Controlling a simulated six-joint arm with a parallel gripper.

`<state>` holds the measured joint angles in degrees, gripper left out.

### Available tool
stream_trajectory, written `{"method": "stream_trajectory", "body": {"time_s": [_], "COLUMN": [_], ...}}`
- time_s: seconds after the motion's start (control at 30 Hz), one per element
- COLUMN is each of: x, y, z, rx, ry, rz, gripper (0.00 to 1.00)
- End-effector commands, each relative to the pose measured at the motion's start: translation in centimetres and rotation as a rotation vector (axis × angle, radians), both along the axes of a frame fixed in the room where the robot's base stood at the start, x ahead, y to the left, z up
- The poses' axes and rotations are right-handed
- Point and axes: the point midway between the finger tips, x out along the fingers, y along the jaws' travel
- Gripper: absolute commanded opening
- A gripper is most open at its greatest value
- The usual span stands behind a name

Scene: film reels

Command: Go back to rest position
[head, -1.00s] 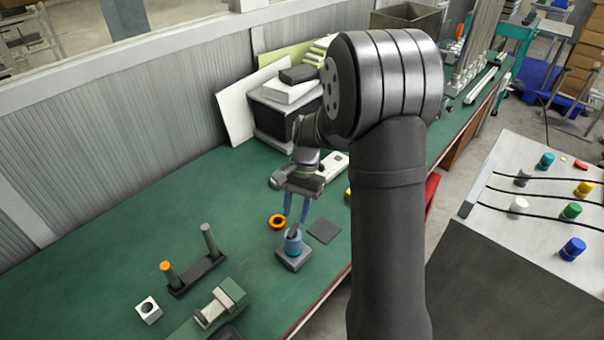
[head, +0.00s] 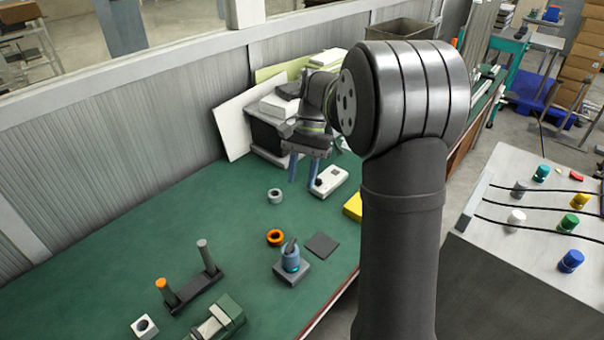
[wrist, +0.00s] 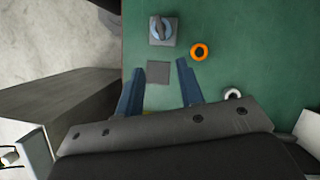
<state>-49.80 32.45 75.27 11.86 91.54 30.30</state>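My gripper (head: 302,168) is above the far part of the green bench, near the white box. Its blue fingers are apart with nothing between them, and they also show spread in the wrist view (wrist: 158,85). A light blue reel (head: 290,260) sits on a grey square base (head: 291,276), apart from my gripper; it also shows in the wrist view (wrist: 159,29). An orange ring (head: 275,238) and a grey-white ring (head: 275,196) lie flat on the bench. A dark square pad (head: 322,245) lies beside the reel's base.
A rack with two posts (head: 193,290), a white block with a hole (head: 144,327) and a green vise-like device (head: 222,317) stand at the near left. A white box (head: 330,180) and a yellow block (head: 353,206) lie near my arm. The bench's left middle is clear.

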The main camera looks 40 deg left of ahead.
Motion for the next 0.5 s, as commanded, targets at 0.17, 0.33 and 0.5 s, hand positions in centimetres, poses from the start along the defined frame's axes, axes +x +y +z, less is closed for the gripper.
{"method": "stream_trajectory", "body": {"time_s": [0.17, 0.33, 0.5], "x": [-0.01, -0.02, -0.38], "y": [0.0, -0.01, -0.12], "z": [-0.02, -0.05, -0.92], "rx": [0.0, 0.0, -0.001], "ry": [0.0, 0.0, 0.002], "rz": [0.0, 0.0, 0.0], "gripper": [0.35, 0.35, 0.35]}}
